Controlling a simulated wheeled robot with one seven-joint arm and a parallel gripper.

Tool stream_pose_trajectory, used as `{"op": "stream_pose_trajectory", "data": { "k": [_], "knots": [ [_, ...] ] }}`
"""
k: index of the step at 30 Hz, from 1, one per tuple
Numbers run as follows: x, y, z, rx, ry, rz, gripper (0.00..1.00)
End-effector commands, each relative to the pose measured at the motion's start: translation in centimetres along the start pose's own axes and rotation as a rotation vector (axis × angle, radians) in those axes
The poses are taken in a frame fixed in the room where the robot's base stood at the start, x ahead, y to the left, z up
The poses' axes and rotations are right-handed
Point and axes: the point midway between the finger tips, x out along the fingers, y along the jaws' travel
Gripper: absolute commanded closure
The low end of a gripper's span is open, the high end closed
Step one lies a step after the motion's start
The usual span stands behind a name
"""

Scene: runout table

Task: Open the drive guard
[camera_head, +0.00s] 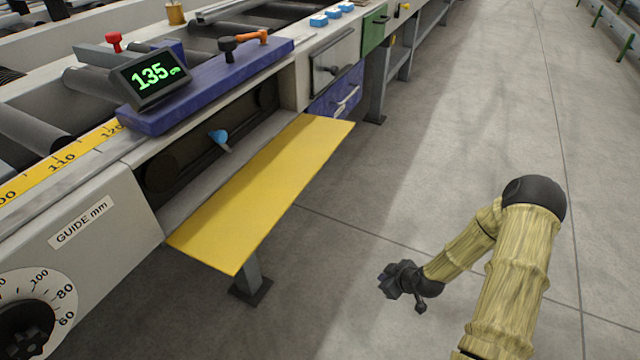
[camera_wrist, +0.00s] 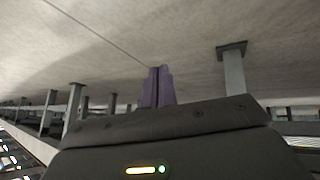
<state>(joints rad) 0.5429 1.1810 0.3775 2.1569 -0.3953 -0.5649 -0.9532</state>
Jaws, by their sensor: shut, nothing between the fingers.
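The drive guard (camera_head: 262,190) is a flat yellow panel on the front of the runout table. It is swung down and outward, sloping out over the floor. Behind it the drive opening (camera_head: 180,165) shows dark rollers or a belt, with a small blue piece (camera_head: 219,138) at its lower edge. My gripper (camera_head: 388,282) is out over the floor, to the right of the guard and apart from it. In the wrist view its purple fingers (camera_wrist: 157,88) are together with nothing between them. The guard cannot be made out in the wrist view.
A dial marked GUIDE mm (camera_head: 30,320) is at lower left. A display reading 135 (camera_head: 155,77) stands on a blue crosspiece (camera_head: 200,85). A grey door with a handle (camera_head: 335,70) and a blue drawer (camera_head: 340,95) are beyond the guard. Table legs (camera_head: 250,275) reach the floor. The floor at right is clear.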

Motion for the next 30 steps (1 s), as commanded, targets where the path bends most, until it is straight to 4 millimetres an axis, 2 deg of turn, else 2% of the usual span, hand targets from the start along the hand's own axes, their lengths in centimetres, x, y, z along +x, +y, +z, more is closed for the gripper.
{"op": "stream_pose_trajectory", "data": {
  "k": [3,8,11,14,18,20,23,26,30],
  "knots": [
    [0.5,-3.4,2.5,0.283,-0.138,-0.135,1.00],
    [0.3,-9.1,3.6,0.677,-0.305,-0.344,1.00],
    [-0.6,-12.6,2.7,0.924,-0.396,-0.492,1.00],
    [-1.9,-15.6,0.6,1.166,-0.476,-0.660,1.00],
    [-4.3,-18.3,-4.1,1.489,-0.569,-0.928,1.00],
    [-5.5,-18.7,-6.4,1.618,-0.601,-1.057,1.00],
    [-7.6,-18.1,-10.6,1.816,-0.640,-1.294,1.00],
    [-9.8,-16.1,-14.5,1.980,-0.658,-1.562,1.00],
    [-12.9,-11.2,-18.6,2.136,-0.638,-1.977,1.00]
  ]
}}
